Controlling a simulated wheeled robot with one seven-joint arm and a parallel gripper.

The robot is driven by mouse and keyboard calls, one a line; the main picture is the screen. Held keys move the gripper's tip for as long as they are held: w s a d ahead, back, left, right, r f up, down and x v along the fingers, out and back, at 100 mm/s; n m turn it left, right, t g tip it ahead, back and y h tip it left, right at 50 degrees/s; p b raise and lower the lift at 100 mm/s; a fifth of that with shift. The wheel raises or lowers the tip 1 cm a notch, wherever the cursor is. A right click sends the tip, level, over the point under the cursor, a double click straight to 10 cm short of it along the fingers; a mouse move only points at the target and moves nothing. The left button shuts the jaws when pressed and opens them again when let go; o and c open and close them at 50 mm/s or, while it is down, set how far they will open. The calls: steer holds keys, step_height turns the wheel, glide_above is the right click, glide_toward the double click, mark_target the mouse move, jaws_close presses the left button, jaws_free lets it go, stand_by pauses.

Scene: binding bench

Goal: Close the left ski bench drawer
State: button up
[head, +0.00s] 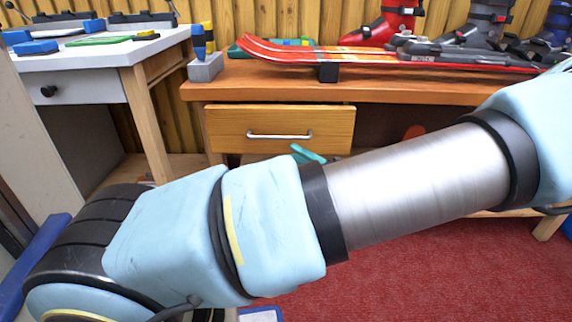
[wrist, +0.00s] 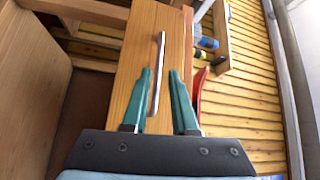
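The ski bench's left drawer (head: 232,128) has a light wooden front and a metal bar handle (head: 280,135). In the wrist view the drawer front (wrist: 139,45) fills the middle, and its handle (wrist: 160,50) runs lengthwise between my fingers. How far the drawer stands out is hard to tell. My gripper (wrist: 160,72) has two teal fingers spread apart, one on each side of the handle, with gaps to it. In the head view only a bit of the teal gripper (head: 308,154) shows below the drawer's handle; my arm hides the rest.
The ski bench top (head: 225,78) holds red skis (head: 300,55), ski boots (head: 385,25) and a grey holder (head: 205,68) with blue and yellow tools. A white table (head: 85,55) with its own drawer (head: 80,90) stands at left. Red carpet (head: 430,275) lies in front.

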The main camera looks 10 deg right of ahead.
mark_target(276, 137)
steer(key=shift+m+t+h, duration=0.3)
steer(key=shift+m+h, duration=0.1)
steer(key=shift+m, duration=0.1)
steer(key=b+x, duration=0.1)
steer(key=x, duration=0.3)
steer(key=b+x, duration=0.1)
steer(key=x, duration=0.4)
steer(key=shift+w, duration=0.45)
jaws_close()
steer(key=shift+d, duration=0.1)
stand_by(0.5)
